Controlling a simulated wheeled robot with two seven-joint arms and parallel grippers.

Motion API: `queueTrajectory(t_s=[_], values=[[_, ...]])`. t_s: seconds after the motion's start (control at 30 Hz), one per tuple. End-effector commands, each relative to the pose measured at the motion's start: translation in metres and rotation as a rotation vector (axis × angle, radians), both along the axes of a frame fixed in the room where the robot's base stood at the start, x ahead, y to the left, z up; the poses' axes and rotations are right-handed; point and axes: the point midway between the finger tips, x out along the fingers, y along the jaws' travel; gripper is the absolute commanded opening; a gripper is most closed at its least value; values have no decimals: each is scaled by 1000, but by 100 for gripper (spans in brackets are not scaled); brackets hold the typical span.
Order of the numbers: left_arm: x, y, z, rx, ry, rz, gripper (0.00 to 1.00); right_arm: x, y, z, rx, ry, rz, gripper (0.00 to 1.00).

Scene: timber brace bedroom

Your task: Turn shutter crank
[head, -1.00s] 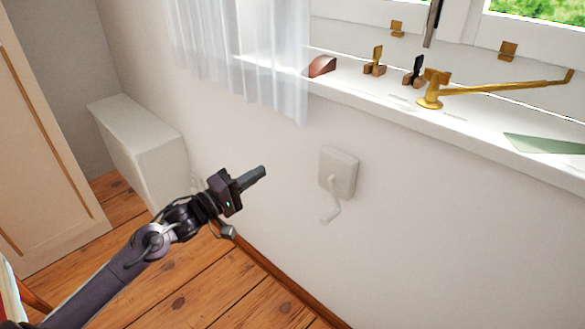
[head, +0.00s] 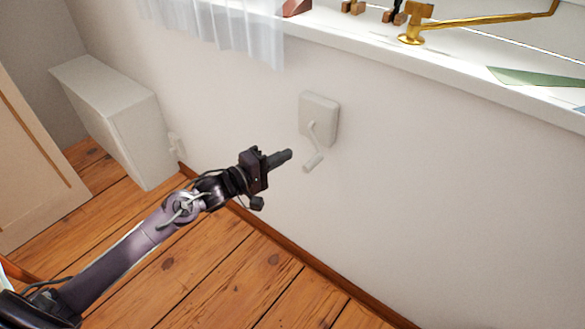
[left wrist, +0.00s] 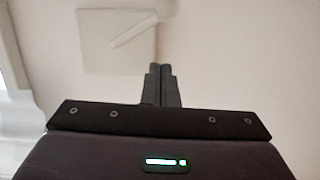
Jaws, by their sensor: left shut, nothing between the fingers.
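The shutter crank (head: 315,145) is a small off-white handle on a square off-white wall box (head: 319,118) below the window sill. Its arm hangs down and its grip end points lower left. My left gripper (head: 288,155) is shut and empty, just left of the crank's grip in the head view, with a small gap in the picture. In the left wrist view the shut fingers (left wrist: 162,72) point toward the wall, and the box (left wrist: 105,45) and crank arm (left wrist: 135,30) show above them. My right gripper is not in view.
The window sill (head: 440,65) runs above the box, with a brass handle (head: 470,25) and a green sheet (head: 535,77) on it. A white curtain (head: 235,35) hangs left. A white cabinet (head: 150,140) stands against the wall at left. The wall right of the crank is bare.

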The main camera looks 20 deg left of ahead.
Motion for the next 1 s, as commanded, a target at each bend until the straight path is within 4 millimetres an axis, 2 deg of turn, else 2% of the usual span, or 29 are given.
queueTrajectory(t_s=[0.03, 0.1, 0.3, 0.77, 1.0], values=[[-7, -12, -3, -1, 5, -9, 0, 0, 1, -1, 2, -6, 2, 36], [-10, -20, -4, -2, 5, -7, 0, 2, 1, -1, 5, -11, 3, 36], [-15, -33, -4, -1, 4, -5, 0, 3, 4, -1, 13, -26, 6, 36], [-15, -34, -3, -5, 6, -4, 0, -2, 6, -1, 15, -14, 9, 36], [-16, -36, -1, -40, 17, -3, 0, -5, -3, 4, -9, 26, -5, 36]])
